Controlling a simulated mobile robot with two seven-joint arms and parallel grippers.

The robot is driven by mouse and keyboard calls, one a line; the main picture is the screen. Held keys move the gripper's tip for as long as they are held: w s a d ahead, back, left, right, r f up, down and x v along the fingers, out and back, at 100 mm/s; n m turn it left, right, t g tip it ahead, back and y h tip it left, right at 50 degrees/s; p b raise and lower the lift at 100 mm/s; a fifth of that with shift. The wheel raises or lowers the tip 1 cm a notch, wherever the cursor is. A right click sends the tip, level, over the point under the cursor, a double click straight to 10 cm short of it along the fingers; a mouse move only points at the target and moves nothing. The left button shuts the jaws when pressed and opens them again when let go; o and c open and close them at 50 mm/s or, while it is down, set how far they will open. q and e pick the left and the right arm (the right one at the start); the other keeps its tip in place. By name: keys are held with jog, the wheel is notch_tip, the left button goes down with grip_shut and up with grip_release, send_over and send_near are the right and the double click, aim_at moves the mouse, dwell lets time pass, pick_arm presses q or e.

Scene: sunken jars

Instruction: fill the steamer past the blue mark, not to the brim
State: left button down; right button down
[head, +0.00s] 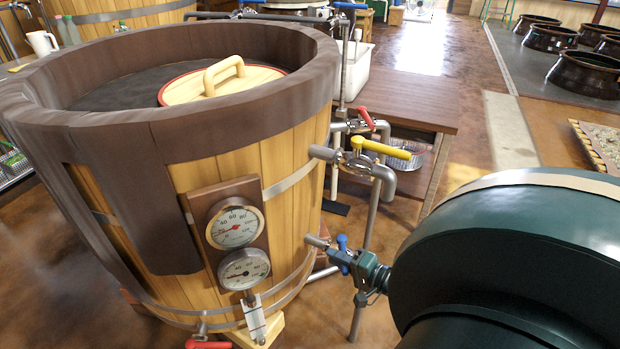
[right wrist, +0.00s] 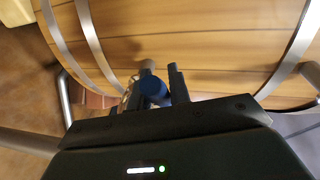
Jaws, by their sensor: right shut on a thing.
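The steamer (head: 285,155) is a wooden-staved tub with a thick brown rim and metal hoops, in the left half of the head view. A round wooden lid (head: 235,82) lies inside its rim over a dark interior; I cannot tell the water level. A small white level gauge (head: 254,318) is low on its front; I cannot make out a blue mark. My right gripper (head: 362,272), partly hidden by my dark green arm, is shut on the blue valve handle (right wrist: 153,86) at the tub's lower right side. The handle also shows in the head view (head: 342,243). My left gripper is not in view.
Two round dials (head: 234,224) are on the tub's front. A yellow-handled valve (head: 380,148) and a red handle (head: 366,118) are on pipes above my right gripper. A red handle (head: 207,345) is at the bottom front. A wooden table (head: 420,100) stands behind.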

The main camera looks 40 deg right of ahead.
jog(key=shift+s+d+f+n+y+b, duration=0.1)
jog(key=shift+s+d+n+y+b, duration=0.05)
jog(key=shift+n+y+b, duration=0.3)
jog(key=shift+s+d+f+n+y+b, duration=0.15)
jog(key=shift+n+y, duration=0.1)
jog(key=shift+y, duration=0.3)
jog(key=shift+s+r+g+y, duration=0.1)
jog(key=shift+r+g+y, duration=0.05)
jog(key=shift+g+y, duration=0.15)
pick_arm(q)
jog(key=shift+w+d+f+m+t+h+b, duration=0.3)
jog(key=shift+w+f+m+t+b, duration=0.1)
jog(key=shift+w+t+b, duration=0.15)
pick_arm(e)
jog(key=shift+s+d+n+y, duration=0.15)
jog(key=shift+n+y, duration=0.25)
jog(key=shift+n, duration=0.1)
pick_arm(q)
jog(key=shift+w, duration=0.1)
pick_arm(e)
jog(key=shift+r, duration=0.1)
jog(key=c, duration=1.3)
grip_release()
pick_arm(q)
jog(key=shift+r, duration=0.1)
pick_arm(e)
jog(key=shift+s, duration=0.1)
